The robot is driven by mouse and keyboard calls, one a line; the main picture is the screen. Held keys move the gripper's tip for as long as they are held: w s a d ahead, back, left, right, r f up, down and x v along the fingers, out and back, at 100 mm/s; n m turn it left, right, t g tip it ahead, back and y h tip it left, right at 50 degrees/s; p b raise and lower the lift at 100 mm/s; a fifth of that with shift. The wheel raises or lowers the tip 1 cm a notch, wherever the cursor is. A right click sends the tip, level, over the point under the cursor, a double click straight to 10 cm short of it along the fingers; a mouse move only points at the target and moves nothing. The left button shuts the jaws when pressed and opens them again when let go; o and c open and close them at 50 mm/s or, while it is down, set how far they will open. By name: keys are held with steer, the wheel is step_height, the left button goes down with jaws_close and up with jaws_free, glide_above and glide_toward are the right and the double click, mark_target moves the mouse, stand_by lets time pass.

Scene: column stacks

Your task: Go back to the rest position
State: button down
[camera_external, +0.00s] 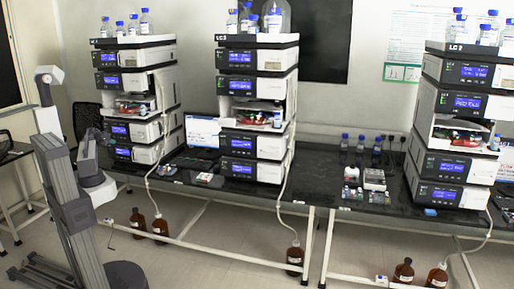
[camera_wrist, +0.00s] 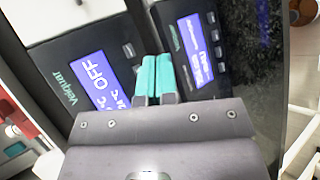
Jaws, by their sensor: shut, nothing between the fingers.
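My gripper (camera_wrist: 156,62) shows in the wrist view with its two teal fingertips side by side, shut and empty. Just beyond the fingertips are dark instrument panels with lit blue displays. The left panel (camera_wrist: 95,75) reads OFF, and a second panel (camera_wrist: 195,45) stands to its right. I cannot tell whether the fingertips touch a panel. In the external view my arm stands at the left, bent beside the left instrument stack (camera_external: 133,57). I cannot make out the fingertips there.
A black bench (camera_external: 315,175) carries the left stack, the LC2 stack (camera_external: 257,55) and the LC3 stack (camera_external: 470,50). A laptop (camera_external: 203,135) sits between the first two. Small bottles (camera_external: 361,143) stand farther right. Brown bottles (camera_external: 160,226) stand on the floor. Tubing hangs in front of the stacks.

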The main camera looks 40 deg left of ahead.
stand_by(0.5)
steer(key=w+d+f+m+g, duration=0.1)
steer(key=d+f+m+g, duration=0.25)
steer(key=d, duration=0.45)
steer(key=w+d+f+m+g, duration=0.1)
steer(key=d+f+m+g, duration=0.3)
steer(key=d, duration=0.4)
steer(key=w+d+m+g+y, duration=0.3)
steer(key=d+m, duration=0.7)
steer(key=d, duration=2.1)
step_height(320, 180, down, 50)
steer(key=w+b, duration=0.1)
steer(key=b, duration=4.8)
steer(key=shift+a+g+h+b, duration=0.3)
steer(key=shift+g+h+b, duration=0.1)
steer(key=shift+g, duration=0.05)
